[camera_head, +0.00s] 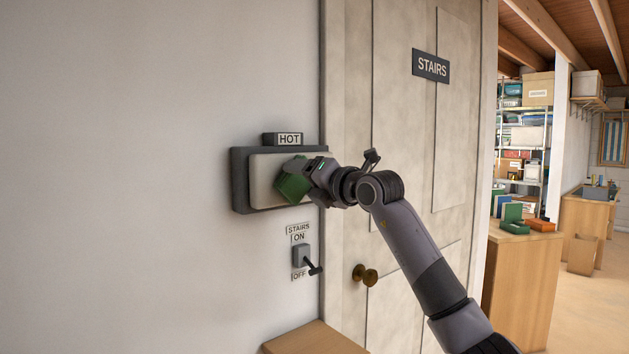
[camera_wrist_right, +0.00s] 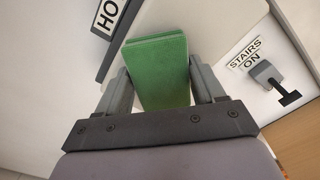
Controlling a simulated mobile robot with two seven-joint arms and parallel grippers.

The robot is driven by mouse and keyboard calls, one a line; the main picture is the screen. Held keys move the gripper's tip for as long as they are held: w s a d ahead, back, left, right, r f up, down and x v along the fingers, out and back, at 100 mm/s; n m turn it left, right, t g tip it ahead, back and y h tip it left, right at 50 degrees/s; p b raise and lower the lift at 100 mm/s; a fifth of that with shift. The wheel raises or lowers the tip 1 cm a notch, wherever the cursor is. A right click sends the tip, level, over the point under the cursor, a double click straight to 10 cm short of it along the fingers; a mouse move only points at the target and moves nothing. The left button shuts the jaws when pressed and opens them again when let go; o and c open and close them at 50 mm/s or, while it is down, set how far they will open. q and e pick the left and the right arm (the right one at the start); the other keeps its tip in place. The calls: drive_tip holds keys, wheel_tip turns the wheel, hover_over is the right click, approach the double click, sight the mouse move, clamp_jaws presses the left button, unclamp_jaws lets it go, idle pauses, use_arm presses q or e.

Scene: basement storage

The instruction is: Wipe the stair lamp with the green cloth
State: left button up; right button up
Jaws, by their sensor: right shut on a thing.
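The stair lamp (camera_head: 262,182) is a pale rectangular panel in a dark grey frame, fixed to the wall left of the door. It looks unlit. My right gripper (camera_head: 309,180) is shut on the green cloth (camera_head: 292,187), a thick folded pad. The cloth is in front of the right half of the lamp panel, at or very near its face; I cannot tell if it touches. In the right wrist view the cloth (camera_wrist_right: 160,72) stands out between both fingers, with the pale lamp panel (camera_wrist_right: 210,22) behind it. My left gripper is not in view.
A HOT sign (camera_head: 289,139) sits above the lamp. Below it is a switch (camera_head: 302,256) labelled ON and OFF, its lever slanting downward. The door (camera_head: 400,120) with a STAIRS sign and brass knob (camera_head: 364,274) is close right. A wooden surface (camera_head: 312,340) stands below.

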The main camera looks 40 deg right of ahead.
drive_tip(key=shift+a, duration=0.25)
drive_tip(key=shift+f, duration=0.1)
drive_tip(key=shift+s+b, duration=0.35)
drive_tip(key=shift+b, duration=0.1)
drive_tip(key=s, duration=0.1)
drive_tip(key=b, duration=0.1)
drive_tip(key=s, duration=0.1)
drive_tip(key=shift+s+d+f+b, duration=0.1)
drive_tip(key=shift+s+d+b, duration=0.15)
drive_tip(key=shift+s+b, duration=0.1)
drive_tip(key=s, duration=0.1)
drive_tip(key=s+b, duration=0.1)
drive_tip(key=shift+s+d+r, duration=0.1)
drive_tip(key=shift+s+r, duration=0.1)
drive_tip(key=shift+s, duration=0.1)
